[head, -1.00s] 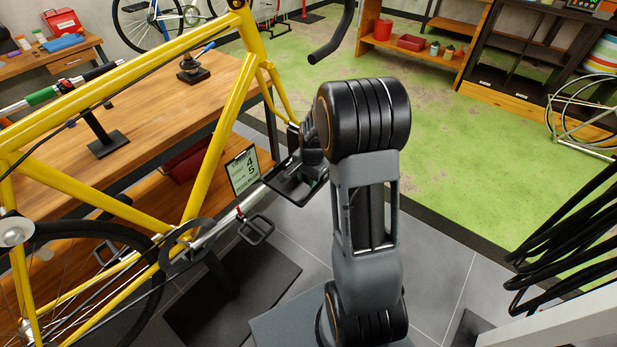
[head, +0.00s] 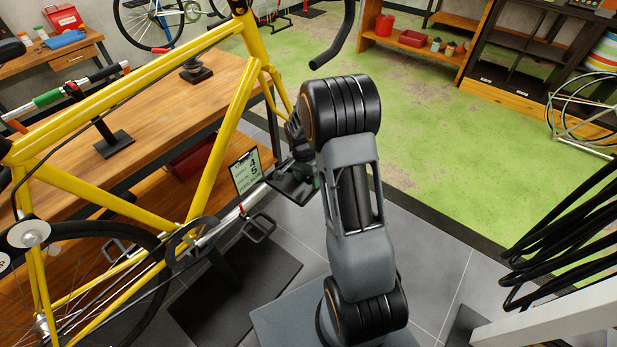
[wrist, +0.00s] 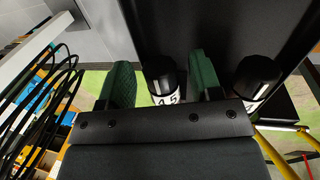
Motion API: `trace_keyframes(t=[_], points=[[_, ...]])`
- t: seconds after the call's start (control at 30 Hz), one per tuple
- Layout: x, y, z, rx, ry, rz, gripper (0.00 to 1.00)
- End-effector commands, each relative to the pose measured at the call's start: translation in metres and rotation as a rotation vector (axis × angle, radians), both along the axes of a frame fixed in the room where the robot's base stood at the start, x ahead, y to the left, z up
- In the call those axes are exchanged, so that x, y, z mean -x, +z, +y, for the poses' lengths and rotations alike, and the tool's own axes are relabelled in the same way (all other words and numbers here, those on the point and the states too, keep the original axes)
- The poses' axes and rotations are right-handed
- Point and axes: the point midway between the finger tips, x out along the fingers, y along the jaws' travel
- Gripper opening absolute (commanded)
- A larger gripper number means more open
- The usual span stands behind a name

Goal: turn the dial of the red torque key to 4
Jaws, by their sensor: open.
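Two black cylinders with white number bands show in the wrist view. One dial (wrist: 167,98), with a 4 and a 5 readable on its band, lies between my fingers; the other dial (wrist: 250,93) is right of them. No red shows on either, so I cannot tell which is the red torque key. My gripper (wrist: 161,79) is open, its green fingers on either side of the first dial; I cannot tell whether they touch it. In the head view, my gripper is mostly hidden beside a small black tray (head: 290,190), and the dials cannot be made out.
A yellow bike frame (head: 222,125) stands left of my arm. Behind it is a wooden workbench (head: 150,115). A card (head: 246,173) showing 4 and 5 stands near the tray. Black looped cables (head: 560,235) hang at right. Green floor beyond is clear.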

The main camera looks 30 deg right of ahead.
Motion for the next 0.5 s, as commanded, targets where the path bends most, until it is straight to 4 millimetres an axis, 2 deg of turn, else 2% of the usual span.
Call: trace_keyframes(t=[0.27,0.37,0.5], points=[[-0.001,0.004,0.0,0.0,0.0,-0.001,0.58],[-0.003,0.015,0.001,0.001,0.0,-0.005,0.58],[-0.008,0.041,0.003,0.001,0.001,-0.006,0.58]])
